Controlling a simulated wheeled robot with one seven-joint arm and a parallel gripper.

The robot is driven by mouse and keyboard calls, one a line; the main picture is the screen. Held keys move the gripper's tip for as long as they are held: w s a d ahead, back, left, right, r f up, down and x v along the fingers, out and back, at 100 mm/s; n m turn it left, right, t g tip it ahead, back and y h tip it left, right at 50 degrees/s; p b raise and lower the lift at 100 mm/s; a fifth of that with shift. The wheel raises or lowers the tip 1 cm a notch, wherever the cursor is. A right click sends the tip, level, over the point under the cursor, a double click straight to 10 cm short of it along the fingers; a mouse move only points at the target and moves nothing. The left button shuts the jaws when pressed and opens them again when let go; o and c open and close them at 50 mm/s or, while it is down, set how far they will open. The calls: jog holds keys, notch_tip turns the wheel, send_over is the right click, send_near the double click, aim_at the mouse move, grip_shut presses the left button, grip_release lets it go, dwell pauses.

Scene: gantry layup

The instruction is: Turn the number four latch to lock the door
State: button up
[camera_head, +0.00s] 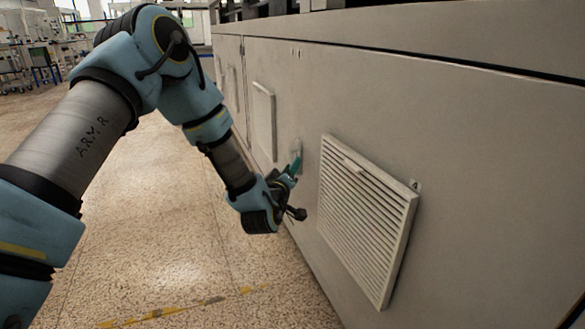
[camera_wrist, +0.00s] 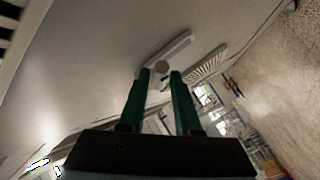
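A small pale latch plate (camera_head: 296,146) sits on the grey door panel (camera_head: 470,130), between two louvred vents in the head view. In the wrist view the latch (camera_wrist: 176,48) is a long light plate with a round grey knob (camera_wrist: 162,68). My gripper (camera_head: 297,160) is at the latch in the head view. In the wrist view my gripper (camera_wrist: 160,75) has its two green fingers apart, tips on either side of the knob. I cannot tell whether they touch it. A small tag (camera_head: 415,185), perhaps a 4, is beside the nearer vent.
The nearer louvred vent (camera_head: 365,215) stands out from the panel right of my gripper. A farther vent (camera_head: 263,120) is to the left. The speckled floor (camera_head: 180,240) is clear, with a yellow tape line (camera_head: 180,308). Lab benches (camera_head: 40,60) are far back.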

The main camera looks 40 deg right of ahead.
jog(key=shift+x, duration=1)
grip_shut()
dwell(0.8)
